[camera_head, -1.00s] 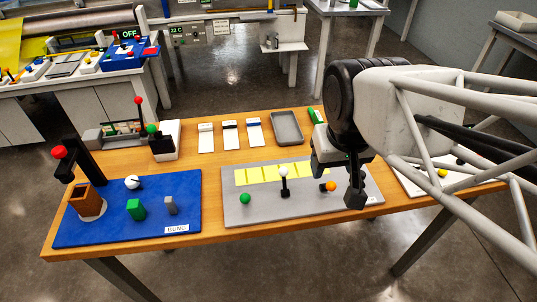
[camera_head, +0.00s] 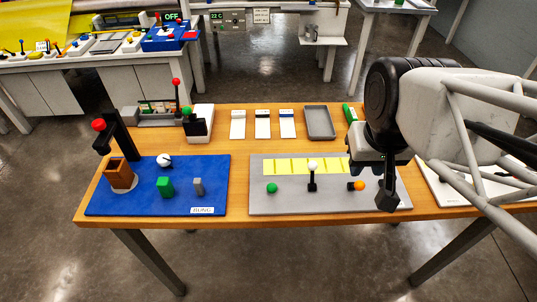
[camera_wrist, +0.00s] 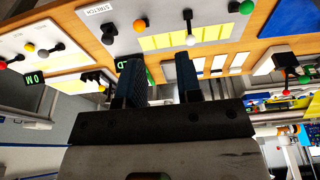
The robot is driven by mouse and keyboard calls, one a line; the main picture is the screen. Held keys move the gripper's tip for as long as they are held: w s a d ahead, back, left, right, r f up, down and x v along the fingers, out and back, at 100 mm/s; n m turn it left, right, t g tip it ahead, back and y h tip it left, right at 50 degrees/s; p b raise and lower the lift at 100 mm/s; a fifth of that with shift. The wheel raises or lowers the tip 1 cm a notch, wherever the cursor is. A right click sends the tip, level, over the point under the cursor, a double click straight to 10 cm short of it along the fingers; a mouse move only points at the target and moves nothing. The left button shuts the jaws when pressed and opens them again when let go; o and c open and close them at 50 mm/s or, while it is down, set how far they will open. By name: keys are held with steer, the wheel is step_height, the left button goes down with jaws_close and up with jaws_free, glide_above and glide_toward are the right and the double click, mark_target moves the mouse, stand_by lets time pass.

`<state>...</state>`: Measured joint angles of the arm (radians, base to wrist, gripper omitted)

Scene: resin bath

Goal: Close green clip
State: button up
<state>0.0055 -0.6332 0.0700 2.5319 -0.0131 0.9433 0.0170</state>
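The grey board (camera_head: 330,205) carries several small knobbed levers. Its green knob (camera_head: 272,188) sits low at the left; no stem can be made out there. It also shows at the top right of the wrist view (camera_wrist: 246,7). The white knob (camera_head: 313,166) stands upright on a black stem in the middle. The orange knob (camera_head: 360,185) lies low at the right with a black piece at its left. My gripper (camera_head: 374,181) is over the board's right end, right of the green knob. Its fingers (camera_wrist: 161,80) are apart with nothing between them.
A blue board (camera_head: 130,205) with a brown box, white knob and green block lies left. A green-knobbed lever (camera_head: 187,111) stands by a white box at the back left, near a red-knobbed lever (camera_head: 176,82). Cards and a grey tray (camera_head: 320,136) lie behind the grey board.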

steer(key=shift+a+f, duration=0.15)
steer(key=shift+f, duration=0.1)
steer(key=c, duration=0.4)
steer(key=shift+a+f+n, duration=0.1)
steer(key=shift+f+n, duration=0.1)
steer(key=shift+n, duration=0.1)
jaws_close()
steer(key=s+a+f+n+h, duration=0.2)
steer(key=a+f+n+h, duration=0.65)
steer(key=f+n, duration=0.4)
steer(key=s+a+f+n+t+y, duration=0.1)
steer(key=s+a+f+n+t, duration=0.1)
steer(key=a+n+t, duration=0.4)
steer(key=s+a+f+n+t+y, duration=0.2)
steer(key=s+a+f+n+t, duration=0.1)
steer(key=a+n+t, duration=0.3)
steer(key=shift+a+f+n+t, duration=0.3)
steer(key=shift+a+f+n, duration=0.65)
steer(key=shift+n, duration=1)
steer(key=shift+s+a+r+y, duration=0.1)
steer(key=shift+a+r+y, duration=0.1)
steer(key=shift+y, duration=0.05)
